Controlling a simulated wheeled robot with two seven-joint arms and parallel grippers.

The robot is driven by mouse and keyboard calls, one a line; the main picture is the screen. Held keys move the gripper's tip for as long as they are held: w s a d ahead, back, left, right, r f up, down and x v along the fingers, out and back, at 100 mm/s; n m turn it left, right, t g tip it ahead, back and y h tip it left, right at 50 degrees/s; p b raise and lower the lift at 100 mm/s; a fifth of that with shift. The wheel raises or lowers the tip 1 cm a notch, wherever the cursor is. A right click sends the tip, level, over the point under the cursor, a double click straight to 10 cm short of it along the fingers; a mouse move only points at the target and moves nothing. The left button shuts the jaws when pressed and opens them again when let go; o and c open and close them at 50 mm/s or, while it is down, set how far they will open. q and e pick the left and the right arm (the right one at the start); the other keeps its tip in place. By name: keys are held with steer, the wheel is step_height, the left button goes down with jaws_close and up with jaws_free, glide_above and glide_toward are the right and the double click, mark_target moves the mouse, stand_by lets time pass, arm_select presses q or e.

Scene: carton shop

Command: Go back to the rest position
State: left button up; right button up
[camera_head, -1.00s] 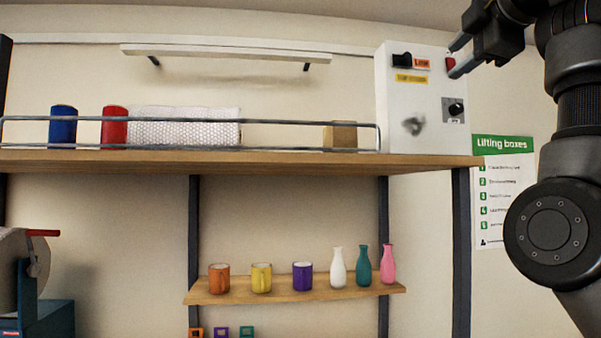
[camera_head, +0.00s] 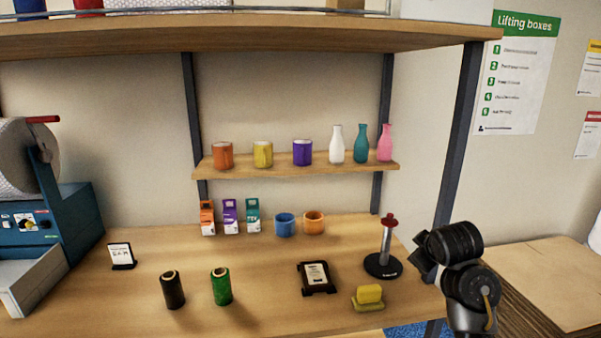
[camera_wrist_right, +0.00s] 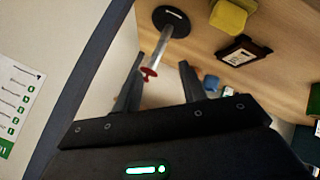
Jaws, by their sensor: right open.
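My right arm shows at the lower right of the head view, folded low beside the bench's right end. Its gripper (camera_head: 422,252) is small and partly hidden by the wrist there. In the right wrist view my right gripper (camera_wrist_right: 162,66) is open, with its two dark fingers apart and nothing held. The stand with a red top (camera_head: 387,248) shows beyond the fingers; its red knob (camera_wrist_right: 149,72) appears between them in the picture, and I cannot tell any contact. My left gripper is not in view.
The bench (camera_head: 250,270) holds black (camera_head: 172,290) and green (camera_head: 221,287) rolls, a dark framed card (camera_head: 316,278) and a yellow sponge-like block (camera_head: 369,294). A small shelf (camera_head: 290,170) carries mugs and bottles. A post (camera_head: 460,130) stands near my right arm.

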steer(key=s+a+f+m+g, duration=0.2)
steer(key=s+a+f+g, duration=0.1)
steer(key=s+f, duration=1.7)
steer(key=s+a+f+m+g+y, duration=0.15)
steer(key=s+f, duration=0.25)
steer(key=s, duration=0.8)
steer(key=s+a+f+m+g, duration=0.15)
steer(key=s+f, duration=0.25)
steer(key=s, duration=0.7)
step_height(320, 180, down, 26)
steer(key=s+g, duration=0.1)
steer(key=s, duration=0.1)
steer(key=s+d+f+g, duration=0.1)
steer(key=s+d+f, duration=0.2)
steer(key=s+f, duration=1.3)
steer(key=shift+s+g, duration=0.25)
steer(key=shift+g, duration=0.05)
